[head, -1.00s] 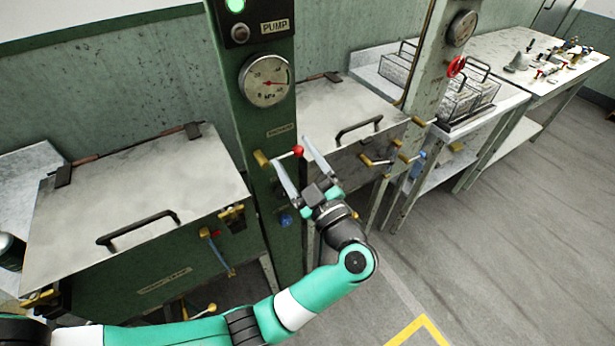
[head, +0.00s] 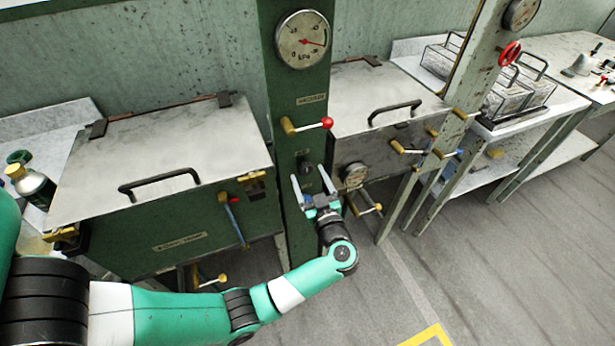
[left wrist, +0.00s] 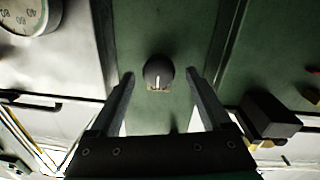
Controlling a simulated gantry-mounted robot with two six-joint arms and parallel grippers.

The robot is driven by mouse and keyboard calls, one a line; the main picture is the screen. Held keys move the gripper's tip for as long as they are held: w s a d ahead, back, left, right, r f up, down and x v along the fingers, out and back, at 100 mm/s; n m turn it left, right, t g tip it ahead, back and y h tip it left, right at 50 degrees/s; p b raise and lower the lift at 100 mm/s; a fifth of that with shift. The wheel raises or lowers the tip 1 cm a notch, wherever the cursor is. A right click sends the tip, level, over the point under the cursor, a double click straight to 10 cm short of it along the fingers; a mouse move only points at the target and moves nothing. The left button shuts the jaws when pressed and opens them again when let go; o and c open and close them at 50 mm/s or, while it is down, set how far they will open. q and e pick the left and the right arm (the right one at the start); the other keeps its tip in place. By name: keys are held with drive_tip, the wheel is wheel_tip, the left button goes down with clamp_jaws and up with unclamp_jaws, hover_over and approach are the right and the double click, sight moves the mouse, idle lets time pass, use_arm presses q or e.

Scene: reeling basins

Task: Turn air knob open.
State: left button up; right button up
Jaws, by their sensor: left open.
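A round black knob (head: 307,167) sits on the front of the green column (head: 298,103), below a lever with a red ball. It is the likely air knob, though no label on it can be read. In the left wrist view the knob (left wrist: 158,72) shows a white pointer line towards the bottom of the picture. My left gripper (head: 309,177) is open in front of the column. Its two fingers stand on either side of the knob in the wrist view, with a gap on both sides. My right gripper is not in view.
The red-ball lever (head: 326,123) sticks out just above my gripper. A pressure gauge (head: 302,40) is higher on the column. A lidded basin (head: 160,150) stands left.

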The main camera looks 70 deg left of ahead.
use_arm(q)
drive_tip(key=shift+w+a, duration=0.1)
drive_tip(key=shift+a, duration=0.8)
clamp_jaws()
